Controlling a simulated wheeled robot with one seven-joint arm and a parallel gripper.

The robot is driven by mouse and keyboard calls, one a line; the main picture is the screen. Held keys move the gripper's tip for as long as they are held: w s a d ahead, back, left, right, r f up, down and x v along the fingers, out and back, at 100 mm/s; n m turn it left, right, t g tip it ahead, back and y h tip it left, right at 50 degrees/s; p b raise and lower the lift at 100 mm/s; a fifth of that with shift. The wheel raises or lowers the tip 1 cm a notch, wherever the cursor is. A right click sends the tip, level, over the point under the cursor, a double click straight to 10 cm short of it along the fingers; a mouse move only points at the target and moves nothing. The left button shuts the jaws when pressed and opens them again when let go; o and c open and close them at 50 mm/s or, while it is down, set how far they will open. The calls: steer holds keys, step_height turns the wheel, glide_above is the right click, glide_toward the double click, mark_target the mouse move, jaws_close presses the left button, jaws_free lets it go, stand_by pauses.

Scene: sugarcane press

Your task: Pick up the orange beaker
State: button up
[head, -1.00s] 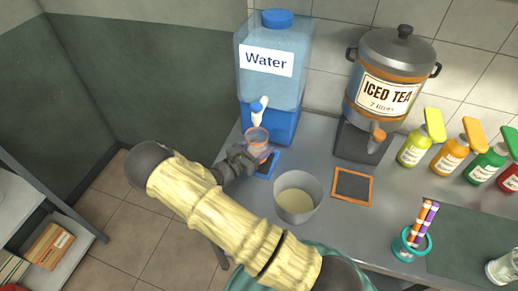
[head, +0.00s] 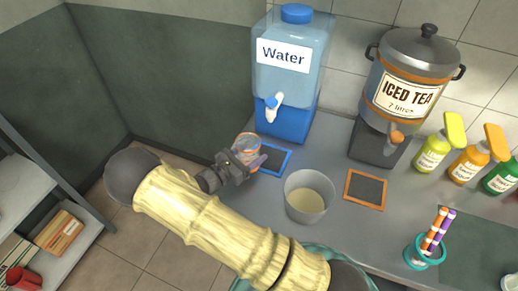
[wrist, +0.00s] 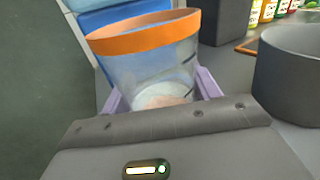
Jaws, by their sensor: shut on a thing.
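The orange beaker (wrist: 150,65) is a clear cup with an orange rim, and it fills the middle of the wrist view. It stands between the pale purple fingers of my gripper (wrist: 160,100), which is shut on it. In the head view the beaker (head: 246,150) is near the counter's left edge, left of the blue-framed mat. My gripper (head: 248,164) reaches it from the lower left and covers part of it. Something pale shows at the beaker's bottom. I cannot tell how far it is above the counter.
The blue water dispenser (head: 292,75) stands behind the blue-framed mat (head: 286,164). A grey pot (head: 309,210) with pale contents is close to the right of my gripper. An orange-framed mat (head: 383,192) lies before the iced tea urn (head: 408,95). Bottles and a teal straw holder (head: 427,252) are further right.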

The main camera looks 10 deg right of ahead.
steer(key=shift+b+v, duration=0.65)
steer(key=shift+v, duration=3.9)
steer(key=shift+r, duration=0.1)
